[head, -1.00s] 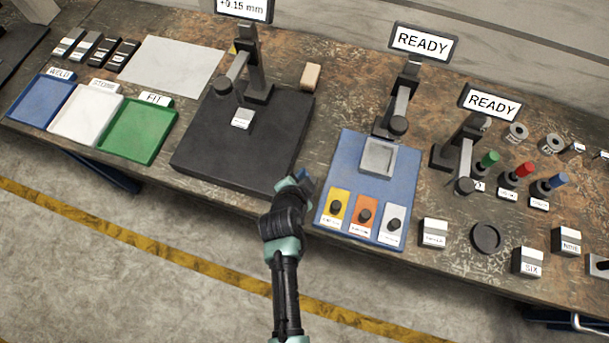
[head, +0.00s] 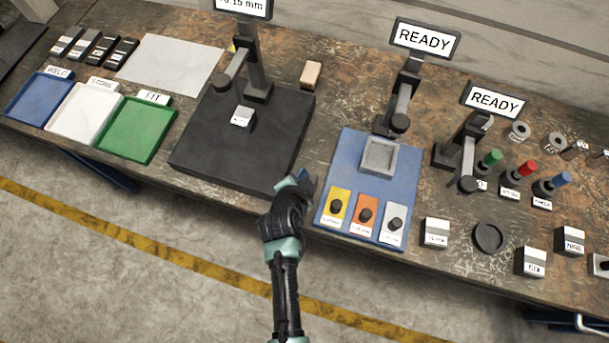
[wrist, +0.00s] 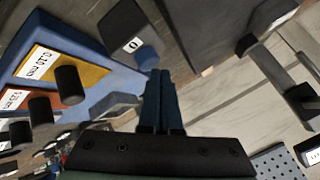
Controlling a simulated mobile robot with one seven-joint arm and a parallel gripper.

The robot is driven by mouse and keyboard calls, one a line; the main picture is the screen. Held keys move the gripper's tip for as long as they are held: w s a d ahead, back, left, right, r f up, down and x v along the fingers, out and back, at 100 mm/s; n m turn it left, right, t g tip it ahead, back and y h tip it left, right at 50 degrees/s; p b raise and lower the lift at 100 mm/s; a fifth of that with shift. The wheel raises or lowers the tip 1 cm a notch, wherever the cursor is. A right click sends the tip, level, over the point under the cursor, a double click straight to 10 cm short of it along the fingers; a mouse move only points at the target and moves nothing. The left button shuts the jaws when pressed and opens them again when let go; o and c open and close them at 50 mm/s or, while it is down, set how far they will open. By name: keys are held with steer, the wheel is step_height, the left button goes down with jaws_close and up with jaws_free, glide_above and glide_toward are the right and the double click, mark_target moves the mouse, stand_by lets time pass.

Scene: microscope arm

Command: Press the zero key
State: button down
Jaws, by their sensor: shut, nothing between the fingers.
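The zero key shows in the wrist view as a round blue button (wrist: 148,57) on a small dark housing with a white "0" label (wrist: 132,44). My gripper (wrist: 161,73) is shut and empty, its blue fingertips close to the near side of the button. I cannot tell whether they touch it. In the head view my gripper (head: 301,177) is at the table's front edge, between the black gauge base (head: 215,165) and the blue tray. There the key is mostly hidden by my gripper. The display (head: 243,6) above the gauge is cut off and reads 0.15 mm.
The blue tray (head: 408,155) with yellow, orange and grey blocks stands close right of my gripper. The gauge column (head: 253,60) rises behind. Blue, white and green trays (head: 140,130) lie left. Two "READY" displays (head: 425,38) stand right. The floor in front is clear.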

steer(key=shift+f+b, duration=0.55)
steer(key=shift+b, duration=0.05)
stand_by(0.7)
steer(key=shift+r, duration=0.1)
steer(key=shift+r+p, duration=0.75)
steer(key=shift+r, duration=0.15)
steer(key=shift+r, duration=0.1)
step_height(320, 180, up, 5)
steer(key=p, duration=0.4)
stand_by(0.9)
